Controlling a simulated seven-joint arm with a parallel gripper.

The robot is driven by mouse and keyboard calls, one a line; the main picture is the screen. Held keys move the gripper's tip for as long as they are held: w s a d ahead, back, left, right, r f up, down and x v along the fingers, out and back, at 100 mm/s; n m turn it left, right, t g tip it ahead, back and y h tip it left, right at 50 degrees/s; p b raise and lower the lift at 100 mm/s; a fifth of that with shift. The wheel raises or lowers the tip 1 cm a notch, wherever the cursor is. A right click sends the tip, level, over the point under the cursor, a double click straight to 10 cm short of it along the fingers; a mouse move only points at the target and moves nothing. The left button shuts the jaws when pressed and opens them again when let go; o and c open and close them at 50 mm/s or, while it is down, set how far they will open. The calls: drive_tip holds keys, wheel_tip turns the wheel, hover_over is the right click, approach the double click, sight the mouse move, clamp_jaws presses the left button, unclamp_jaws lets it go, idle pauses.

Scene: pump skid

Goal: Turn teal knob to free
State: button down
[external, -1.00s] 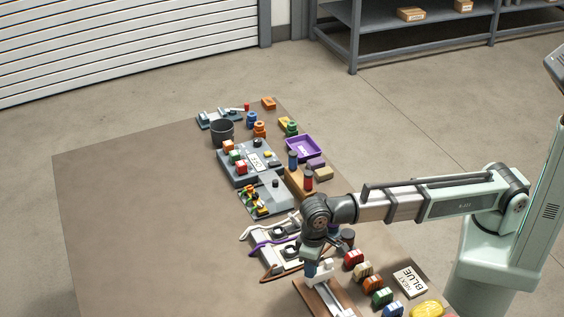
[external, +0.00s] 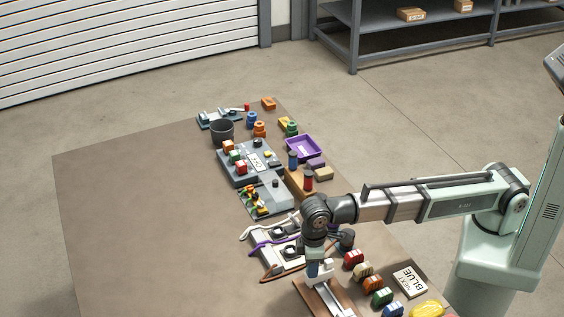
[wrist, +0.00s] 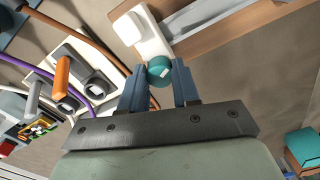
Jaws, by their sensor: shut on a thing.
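The teal knob (wrist: 159,69) is a small round knob with a white mark on its face, in the wrist view. It sits at the end of a white block (wrist: 153,40) on a wooden board (wrist: 210,32). My gripper (wrist: 158,76) has its two blue-grey fingers on either side of the knob, shut on it. In the external view my gripper (external: 320,270) is low over the wooden board (external: 325,298), and it hides the knob there.
Left of my gripper are a white panel with dark sockets (external: 281,246) and orange and purple cables. To the right stand several coloured blocks (external: 373,284) and a card reading "NEXT BLUE" (external: 410,282). The left of the table (external: 140,220) is clear.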

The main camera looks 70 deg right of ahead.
drive_tip(key=n, duration=0.6)
drive_tip(key=shift+n, duration=0.3)
drive_tip(key=n, duration=0.6)
idle(0.4)
drive_tip(key=c, duration=0.8)
unclamp_jaws()
drive_tip(key=shift+r, duration=0.15)
wheel_tip(320, 180, up, 14)
drive_tip(key=shift+f, duration=0.25)
